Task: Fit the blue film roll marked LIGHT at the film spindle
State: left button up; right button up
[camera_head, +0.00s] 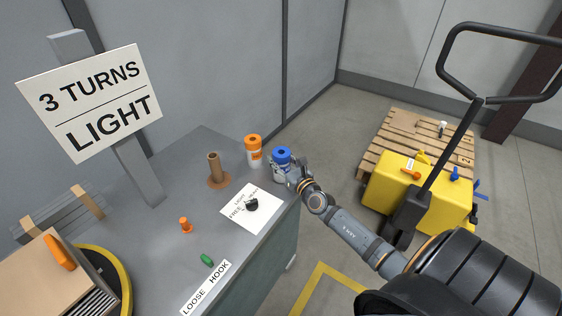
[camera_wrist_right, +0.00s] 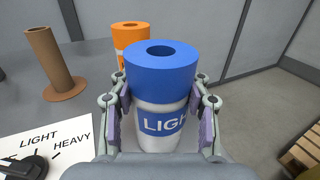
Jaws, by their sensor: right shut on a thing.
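The blue film roll (camera_head: 281,154) stands upright at the far right edge of the grey table. In the right wrist view the blue roll (camera_wrist_right: 160,72) shows a blue top with a hole, a whitish body and a blue label reading "LIGH". My right gripper (camera_head: 288,172) is shut on its body, one finger on each side. The brown film spindle (camera_head: 214,168) stands upright on a round base to the left of the roll; it also shows in the right wrist view (camera_wrist_right: 50,62). Nothing is on the spindle. My left gripper is not in view.
An orange roll (camera_head: 253,150) stands close behind the blue roll. A black knob (camera_head: 252,204) sits on a white LIGHT/HEAVY card. An orange peg (camera_head: 185,225) and a green piece (camera_head: 207,261) are nearer. A "3 TURNS LIGHT" sign (camera_head: 90,100) stands at left.

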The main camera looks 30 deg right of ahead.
aim_at(281, 151)
notch_tip(281, 151, up, 4)
jog(key=p, duration=0.2)
jog(key=shift+f+p, duration=0.15)
jog(key=shift+p, duration=0.25)
jog(key=s+a+r+p, duration=0.4)
jog(key=s+r+p, duration=0.3)
jog(key=s, duration=0.6)
jog(key=shift+s+r, duration=0.3)
jog(key=shift+r, duration=0.55)
